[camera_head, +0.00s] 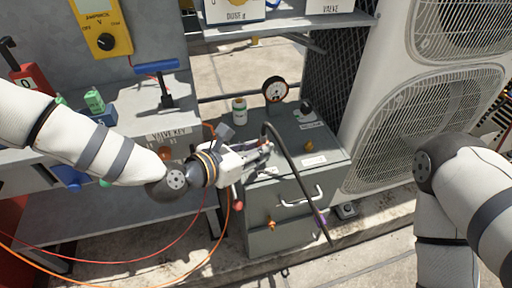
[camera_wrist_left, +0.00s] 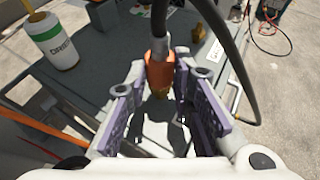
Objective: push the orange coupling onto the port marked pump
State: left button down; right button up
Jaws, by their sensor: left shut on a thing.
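My left gripper (camera_head: 262,150) is over the top of the grey cabinet (camera_head: 265,208). In the left wrist view, the orange coupling (camera_wrist_left: 160,72) sits between the purple-lined fingers of this gripper (camera_wrist_left: 160,84), which is shut on it. A dark hose (camera_head: 292,165) runs from the coupling and arcs down over the cabinet front. A brass end shows below the orange part, over a pale patch. I cannot make out a port marked pump; the area under the gripper is partly hidden. My right arm is at the right edge, its gripper out of view.
A pressure gauge (camera_head: 275,89), a green-and-white canister (camera_head: 239,111) and a brass fitting (camera_head: 308,146) are on or near the cabinet top. A large condenser (camera_head: 425,120) stands right. A workbench (camera_head: 130,130) stands left, with thin red and orange hoses below.

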pick_arm(q)
jog(key=shift+f, duration=0.2)
pick_arm(e)
jog(key=shift+s+f, duration=0.15)
pick_arm(q)
jog(key=c, duration=1.3)
grip_release()
jog(key=shift+r, duration=0.15)
notch_tip(320, 180, up, 7)
jog(key=p, duration=0.3)
jog(key=shift+r, duration=0.15)
pick_arm(e)
jog(key=shift+t, duration=0.5)
jog(key=w+r, duration=0.3)
jog(key=shift+r, duration=0.2)
